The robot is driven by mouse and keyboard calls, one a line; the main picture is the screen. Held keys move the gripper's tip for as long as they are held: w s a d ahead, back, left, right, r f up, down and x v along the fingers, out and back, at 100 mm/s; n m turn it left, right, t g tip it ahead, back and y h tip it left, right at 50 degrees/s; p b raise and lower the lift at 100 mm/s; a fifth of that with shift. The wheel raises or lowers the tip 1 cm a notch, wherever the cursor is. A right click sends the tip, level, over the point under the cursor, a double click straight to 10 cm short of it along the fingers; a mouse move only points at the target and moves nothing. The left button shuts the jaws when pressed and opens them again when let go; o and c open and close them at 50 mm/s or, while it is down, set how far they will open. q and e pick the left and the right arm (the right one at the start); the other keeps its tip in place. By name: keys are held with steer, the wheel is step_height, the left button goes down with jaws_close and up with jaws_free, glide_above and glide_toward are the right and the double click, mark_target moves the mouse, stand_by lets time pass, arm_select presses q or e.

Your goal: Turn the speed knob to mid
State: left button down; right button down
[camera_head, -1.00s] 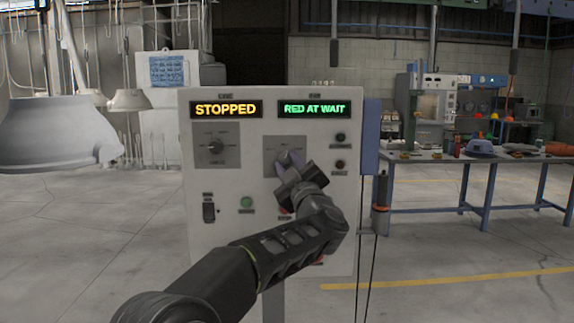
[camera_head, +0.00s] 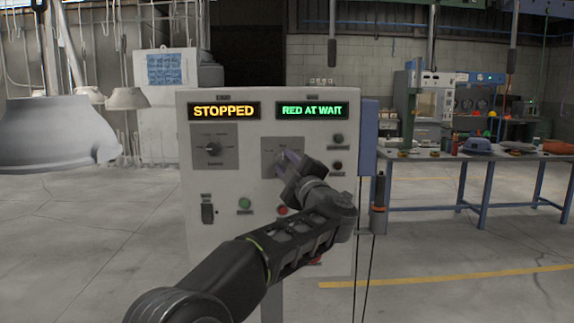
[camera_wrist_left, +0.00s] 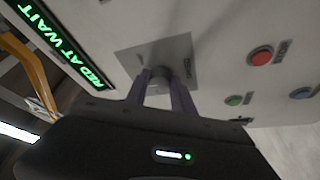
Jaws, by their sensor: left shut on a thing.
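The grey control panel (camera_head: 262,215) stands upright in front of me. It carries two dial plates: the left one has a dark knob (camera_head: 213,147). My left gripper (camera_head: 285,159) is at the right plate (camera_head: 269,144), its fingers reaching the panel. In the left wrist view, the fingers are shut on a dark knob (camera_wrist_left: 161,74), mostly hidden between them on its light plate (camera_wrist_left: 183,48). The dial lettering is too small to read, so I cannot tell the pointer's position or which knob is named speed. My right gripper is not in view.
Lit signs read STOPPED (camera_head: 224,111) and RED AT WAIT (camera_head: 311,110). Below are a green button (camera_head: 244,204), a red button (camera_head: 282,210) and a black switch (camera_head: 208,213). A grey hood (camera_head: 55,135) hangs at left. A blue workbench (camera_head: 480,155) stands right.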

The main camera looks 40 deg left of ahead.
arm_select(q)
steer(key=c, duration=1.1)
jaws_free()
steer(key=shift+s+d+f, duration=0.1)
steer(key=shift+s+d, duration=0.05)
steer(key=shift+d, duration=0.1)
steer(key=b+v, duration=0.1)
steer(key=v, duration=0.6)
steer(key=shift+s+b, duration=0.1)
steer(key=shift+b, duration=0.25)
